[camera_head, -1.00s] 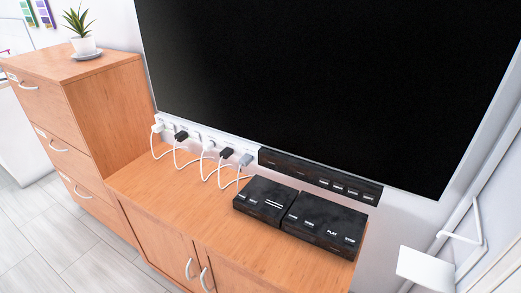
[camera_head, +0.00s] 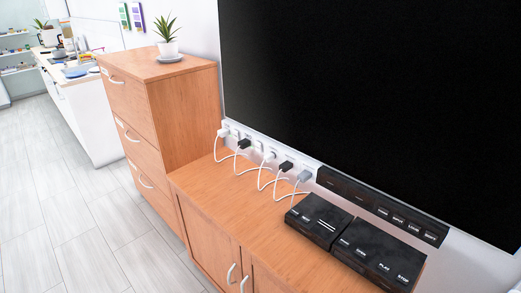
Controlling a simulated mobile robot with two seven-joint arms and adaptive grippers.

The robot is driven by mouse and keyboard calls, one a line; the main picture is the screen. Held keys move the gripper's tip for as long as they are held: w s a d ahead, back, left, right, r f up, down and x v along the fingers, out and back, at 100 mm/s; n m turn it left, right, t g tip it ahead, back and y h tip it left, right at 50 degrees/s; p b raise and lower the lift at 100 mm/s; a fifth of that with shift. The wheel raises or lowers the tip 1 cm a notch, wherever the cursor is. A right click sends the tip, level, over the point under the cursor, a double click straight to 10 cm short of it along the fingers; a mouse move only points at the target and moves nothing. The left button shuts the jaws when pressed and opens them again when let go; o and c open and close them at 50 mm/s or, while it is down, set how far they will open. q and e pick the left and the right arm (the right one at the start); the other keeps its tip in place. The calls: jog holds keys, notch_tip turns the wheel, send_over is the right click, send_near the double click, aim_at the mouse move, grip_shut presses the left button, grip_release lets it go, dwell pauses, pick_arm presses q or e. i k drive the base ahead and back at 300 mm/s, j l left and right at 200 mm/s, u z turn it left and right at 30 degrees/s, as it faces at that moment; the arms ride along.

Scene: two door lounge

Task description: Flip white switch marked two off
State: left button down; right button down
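A row of white wall sockets (camera_head: 262,147) with small switches runs along the wall under the large screen. White, black and grey plugs sit in it: a white plug (camera_head: 223,133) at the left end, a black plug (camera_head: 243,144), a white plug (camera_head: 269,157), another black plug (camera_head: 285,167) and a grey plug (camera_head: 304,176) at the right end. White cables hang from them to the cabinet top. The switch markings are too small to read, so I cannot tell which one is marked two. Neither of my grippers is in view.
The low wooden cabinet (camera_head: 215,186) stands under the screen (camera_head: 370,90), with two black boxes (camera_head: 319,220) (camera_head: 378,252) on its right part. A taller drawer unit (camera_head: 190,90) with a potted plant (camera_head: 167,44) stands to the left. The tiled floor (camera_head: 75,215) at left is clear.

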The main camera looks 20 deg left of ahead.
aim_at(258, 147)
jog(key=i+j+z, duration=0.2)
jog(key=j+z, duration=0.15)
jog(key=j, duration=0.45)
jog(key=i+j+z, duration=0.15)
jog(key=j+z, duration=0.25)
jog(key=j, duration=0.45)
jog(key=j+z, duration=0.35)
jog(key=j, duration=0.5)
